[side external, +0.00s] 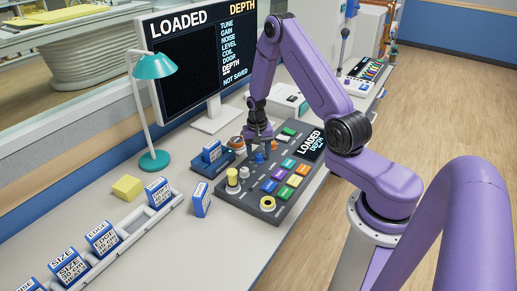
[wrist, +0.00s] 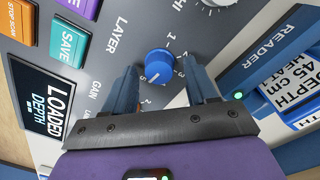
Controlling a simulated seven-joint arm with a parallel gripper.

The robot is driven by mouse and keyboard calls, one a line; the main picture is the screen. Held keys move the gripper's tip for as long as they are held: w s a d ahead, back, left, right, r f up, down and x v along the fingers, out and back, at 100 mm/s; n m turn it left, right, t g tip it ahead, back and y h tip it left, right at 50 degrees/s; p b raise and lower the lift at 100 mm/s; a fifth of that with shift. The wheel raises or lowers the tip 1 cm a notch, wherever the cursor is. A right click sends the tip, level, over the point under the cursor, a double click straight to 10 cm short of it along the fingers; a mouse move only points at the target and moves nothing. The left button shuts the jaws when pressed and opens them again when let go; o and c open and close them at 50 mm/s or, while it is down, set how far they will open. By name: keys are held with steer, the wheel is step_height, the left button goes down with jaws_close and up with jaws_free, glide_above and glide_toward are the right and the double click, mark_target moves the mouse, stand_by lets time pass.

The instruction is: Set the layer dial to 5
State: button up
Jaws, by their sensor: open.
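The layer dial (wrist: 158,64) is a round blue knob on the dark grey console, with the word LAYER beside it and small numbers around it. A white pointer mark on it points toward the lower left in the wrist view; I cannot tell surely which number it meets. In the side view the blue dial (side external: 260,157) shows just below my gripper (side external: 258,142). My gripper (wrist: 161,70) is open, with one blue finger on each side of the dial. I cannot tell whether the fingers touch it.
The console (side external: 227,191) carries coloured buttons and other knobs. A blue reader (side external: 226,160) holding a DEPTH block (side external: 212,151) stands close beside it. The monitor (side external: 188,70) reads LOADED DEPTH and NOT SAVED. A teal lamp (side external: 153,68) and a rack of labelled blocks (side external: 103,238) stand at the left.

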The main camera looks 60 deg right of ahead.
mark_target(257, 155)
step_height(257, 155, up, 17)
steer(key=shift+w+a+r, duration=0.2)
steer(key=shift+w, duration=0.05)
stand_by(0.4)
steer(key=shift+a, duration=0.1)
steer(key=s+a+r+n, duration=0.2)
steer(key=s+a+n, duration=0.25)
steer(key=a, duration=0.45)
steer(key=s+a+r+n, duration=0.3)
steer(key=a+n, duration=0.3)
steer(key=a, duration=0.3)
steer(key=s+a+n, duration=0.2)
steer(key=s+n, duration=0.3)
steer(key=s, duration=0.5)
steer(key=s+a+r+n, duration=0.1)
steer(key=s+a+n, duration=0.2)
steer(key=s+n, duration=0.3)
steer(key=shift+s+t+y, duration=0.3)
steer(key=shift+s, duration=2.25)
steer(key=shift+n, duration=0.25)
